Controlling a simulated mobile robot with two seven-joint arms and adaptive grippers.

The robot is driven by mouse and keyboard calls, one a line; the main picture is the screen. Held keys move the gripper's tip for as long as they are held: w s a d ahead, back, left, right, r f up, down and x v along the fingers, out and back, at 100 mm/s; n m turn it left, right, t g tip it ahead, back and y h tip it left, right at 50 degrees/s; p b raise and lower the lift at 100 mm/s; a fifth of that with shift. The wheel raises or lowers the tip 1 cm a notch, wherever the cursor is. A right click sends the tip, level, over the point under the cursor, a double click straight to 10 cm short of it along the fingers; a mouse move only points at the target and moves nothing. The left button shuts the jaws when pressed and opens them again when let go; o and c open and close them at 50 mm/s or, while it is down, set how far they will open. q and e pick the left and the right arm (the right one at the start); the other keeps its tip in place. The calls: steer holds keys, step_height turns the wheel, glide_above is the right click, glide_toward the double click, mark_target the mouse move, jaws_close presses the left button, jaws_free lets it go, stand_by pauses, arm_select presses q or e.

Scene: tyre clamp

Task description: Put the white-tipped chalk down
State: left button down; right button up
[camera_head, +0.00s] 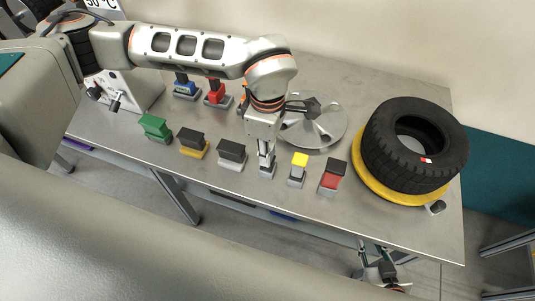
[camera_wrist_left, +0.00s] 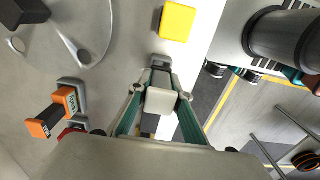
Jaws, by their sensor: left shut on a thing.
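My left gripper (camera_head: 266,165) points down over the row of blocks near the table's front edge. In the left wrist view its fingers (camera_wrist_left: 160,98) are shut on the white-tipped chalk (camera_wrist_left: 160,101), whose white end shows between them. A grey holder (camera_wrist_left: 160,64) shows just beyond the fingers in the wrist view. The fingers hide much of the chalk, and I cannot tell whether its lower end touches the holder. My right gripper (camera_head: 376,262) hangs below the front edge, with its fingers apart and nothing seen between them.
A yellow-topped block (camera_head: 299,160) stands close on the right, then a red and black one (camera_head: 332,177). A black-topped block (camera_head: 231,150) stands on the left. A round metal plate (camera_head: 325,127) lies behind. A tyre (camera_head: 400,150) rests on a yellow ring (camera_head: 372,185).

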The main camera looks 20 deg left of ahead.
arm_select(q)
steer(key=shift+f, duration=1)
steer(key=shift+f+b, duration=0.35)
steer(key=shift+f, duration=0.05)
steer(key=c, duration=1.8)
jaws_free()
steer(key=shift+c, duration=0.2)
steer(key=shift+r, duration=0.15)
steer(key=shift+r+p, duration=0.3)
steer(key=shift+p, duration=0.1)
step_height(320, 180, up, 12)
steer(key=shift+b, duration=0.35)
